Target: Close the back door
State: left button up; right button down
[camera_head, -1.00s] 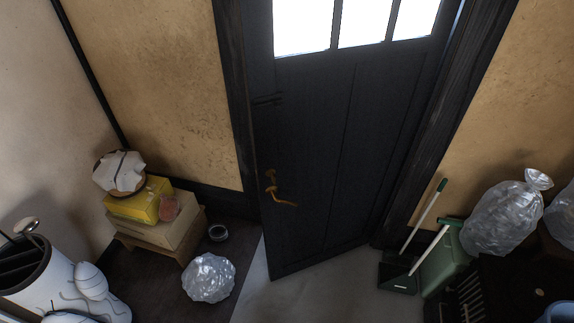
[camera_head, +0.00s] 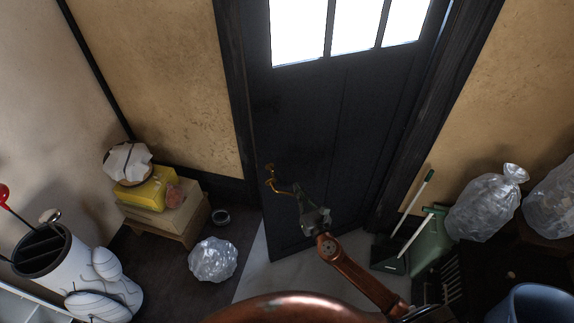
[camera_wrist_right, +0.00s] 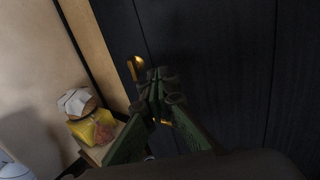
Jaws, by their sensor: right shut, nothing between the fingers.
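The dark back door (camera_head: 350,130), with bright glass panes at its top, stands ajar and angled in its frame. Pale floor shows below and beside its free lower edge. Its brass handle (camera_head: 270,182) is on the left side of the door. My right gripper (camera_head: 299,190) is shut and empty, just right of the handle in the head view. In the right wrist view, the gripper fingers (camera_wrist_right: 158,82) are together near the handle (camera_wrist_right: 135,68) and partly cover it. Whether they touch it is unclear. My left gripper is not in view.
Left of the door are a small wooden stool with boxes (camera_head: 165,205), a clear bag (camera_head: 213,260) and a white bin (camera_head: 75,275). Floor before the door is clear.

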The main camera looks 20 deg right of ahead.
aim_at(283, 160)
jog(key=w, duration=1.2)
jog(key=shift+w+a, duration=0.2)
jog(key=shift+a, duration=0.1)
jog(key=shift+w, duration=0.15)
